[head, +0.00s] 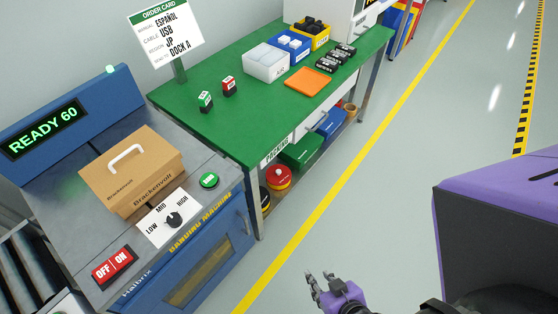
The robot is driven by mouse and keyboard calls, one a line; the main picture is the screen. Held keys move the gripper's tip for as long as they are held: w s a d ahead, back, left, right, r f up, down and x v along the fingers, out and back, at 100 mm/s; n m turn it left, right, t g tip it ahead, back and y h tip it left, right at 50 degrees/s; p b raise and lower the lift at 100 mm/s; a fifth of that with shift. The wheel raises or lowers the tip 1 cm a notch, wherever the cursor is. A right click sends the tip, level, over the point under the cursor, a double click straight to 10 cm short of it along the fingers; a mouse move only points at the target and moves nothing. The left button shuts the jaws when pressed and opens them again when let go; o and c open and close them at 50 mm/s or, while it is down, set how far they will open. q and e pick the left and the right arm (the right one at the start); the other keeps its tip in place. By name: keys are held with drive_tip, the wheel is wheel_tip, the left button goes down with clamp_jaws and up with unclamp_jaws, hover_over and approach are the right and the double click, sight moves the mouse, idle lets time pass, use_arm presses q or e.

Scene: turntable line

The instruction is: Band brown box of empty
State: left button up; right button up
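The brown box (126,178), marked Brackenvolt, has a white handle on its lid. It sits closed on the grey top of the blue banding machine (200,277); no band can be made out on it. The machine's display (43,129) reads READY 60. Its front has a LOW-MID-HIGH dial (174,219), a red OFF/ON switch (114,266) and a green button (209,181). The dial's setting is too small to tell. My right gripper (318,276) is open and empty over the floor, right of the machine and apart from it. My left gripper is out of view.
A green packing table (215,125) stands behind the machine, holding bins, an orange tray (308,81), black packs and two small boxes. An order card (166,35) reads Español, USB, JP, Dock A. A roller conveyor (30,270) is at left.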

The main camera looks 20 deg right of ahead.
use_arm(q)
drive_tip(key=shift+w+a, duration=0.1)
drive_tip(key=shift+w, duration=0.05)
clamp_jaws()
use_arm(e)
drive_tip(key=shift+w, duration=0.15)
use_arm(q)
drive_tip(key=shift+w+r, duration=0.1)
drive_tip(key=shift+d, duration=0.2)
use_arm(e)
drive_tip(key=shift+d, duration=0.1)
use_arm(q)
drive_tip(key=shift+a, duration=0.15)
